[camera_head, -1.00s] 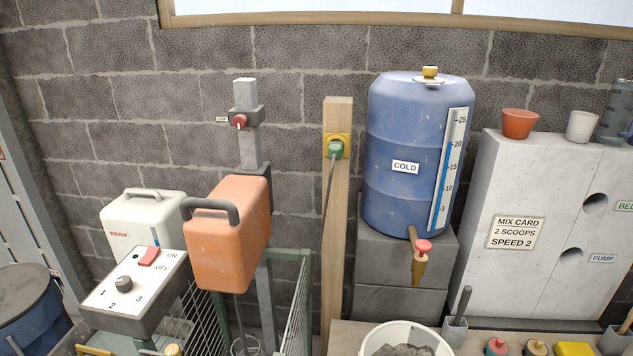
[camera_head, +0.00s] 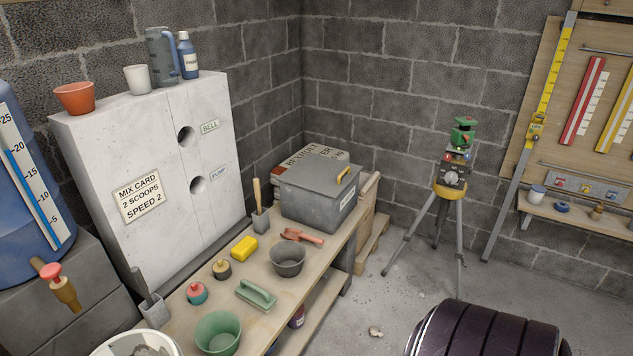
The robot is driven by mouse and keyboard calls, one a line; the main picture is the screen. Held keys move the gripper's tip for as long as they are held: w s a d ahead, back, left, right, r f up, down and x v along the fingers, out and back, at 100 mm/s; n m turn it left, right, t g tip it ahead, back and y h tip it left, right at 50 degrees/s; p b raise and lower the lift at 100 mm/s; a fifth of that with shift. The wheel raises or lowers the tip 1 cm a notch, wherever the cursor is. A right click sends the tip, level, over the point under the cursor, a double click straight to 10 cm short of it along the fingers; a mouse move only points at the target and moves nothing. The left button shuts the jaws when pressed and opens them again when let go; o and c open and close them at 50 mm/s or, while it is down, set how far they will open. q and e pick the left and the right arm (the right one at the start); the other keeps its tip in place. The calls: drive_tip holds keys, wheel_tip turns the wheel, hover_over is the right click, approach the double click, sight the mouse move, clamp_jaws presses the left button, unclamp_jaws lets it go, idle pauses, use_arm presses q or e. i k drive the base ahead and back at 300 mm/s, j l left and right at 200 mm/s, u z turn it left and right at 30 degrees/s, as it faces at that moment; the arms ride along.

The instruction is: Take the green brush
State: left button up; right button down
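A green brush-like tool (camera_head: 256,295) with a raised handle lies on the wooden bench (camera_head: 272,322) in the head view. It sits between a green bucket (camera_head: 218,333) and a dark grey bucket (camera_head: 288,260). Nothing touches it from above. Its underside is hidden, so I cannot see bristles. Neither of my grippers shows in this view.
Round pots, one red and teal (camera_head: 197,292) and one yellow and black (camera_head: 222,269), and a yellow sponge-like block (camera_head: 244,248) lie behind it. A tripod (camera_head: 451,192) stands on the floor at right.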

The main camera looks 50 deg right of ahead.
sight(255, 295)
drive_tip(key=z, duration=1.15)
drive_tip(key=i+l+u, duration=0.15)
drive_tip(key=l, duration=0.15)
drive_tip(key=i+l+u, duration=0.1)
drive_tip(key=l, duration=0.25)
drive_tip(key=i, duration=0.1)
